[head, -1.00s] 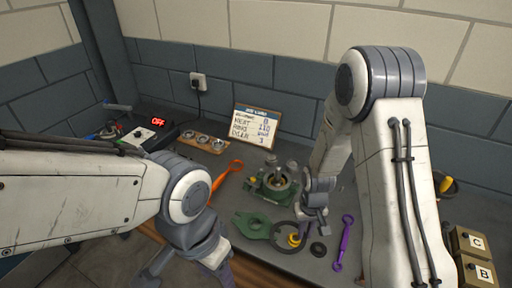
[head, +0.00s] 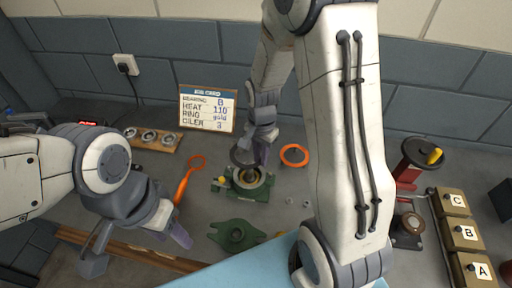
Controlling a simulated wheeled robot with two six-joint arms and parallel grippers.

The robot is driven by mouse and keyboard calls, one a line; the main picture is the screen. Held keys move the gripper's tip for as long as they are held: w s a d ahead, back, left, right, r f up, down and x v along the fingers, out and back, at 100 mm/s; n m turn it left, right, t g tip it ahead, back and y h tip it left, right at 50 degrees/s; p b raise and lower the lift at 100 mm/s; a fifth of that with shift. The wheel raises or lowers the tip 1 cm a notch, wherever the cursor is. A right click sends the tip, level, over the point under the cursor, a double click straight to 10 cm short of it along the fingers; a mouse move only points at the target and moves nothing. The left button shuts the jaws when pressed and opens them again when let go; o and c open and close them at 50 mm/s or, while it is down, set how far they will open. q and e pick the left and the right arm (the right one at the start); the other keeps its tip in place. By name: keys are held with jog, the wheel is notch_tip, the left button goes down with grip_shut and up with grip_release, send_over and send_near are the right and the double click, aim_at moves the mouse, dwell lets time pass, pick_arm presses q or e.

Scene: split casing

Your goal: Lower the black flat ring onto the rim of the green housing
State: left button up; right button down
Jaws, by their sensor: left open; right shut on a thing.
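The green housing (head: 260,192) stands on the bench in the middle of the head view, its round opening facing up. My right gripper (head: 258,152) is shut on the black flat ring (head: 239,158), just above the back of the housing. The ring looks tilted and partly overlaps the housing's far rim; I cannot tell whether it touches. The gripper hides part of the ring. My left gripper (head: 138,252) is open and empty at the lower left, apart from the housing.
A green flat cover (head: 236,235) lies in front of the housing. An orange ring (head: 294,155) lies behind right, an orange tool (head: 184,184) at left. A job card (head: 207,109) stands behind. A red press (head: 410,178) and lettered boxes (head: 464,233) stand at right.

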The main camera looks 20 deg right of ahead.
jog(key=b, duration=0.4)
send_over(260, 183)
jog(key=shift+d+f, duration=0.15)
jog(key=shift+f, duration=1.9)
jog(key=shift+w+r+p, duration=0.1)
jog(key=shift+r+p, duration=0.25)
jog(key=shift+p, duration=0.15)
jog(key=shift+f, duration=0.15)
jog(key=shift+f+b, duration=2.45)
jog(key=shift+f, duration=0.85)
jog(key=shift+f, duration=0.15)
jog(key=c, duration=0.8)
grip_release()
jog(key=shift+o, duration=0.2)
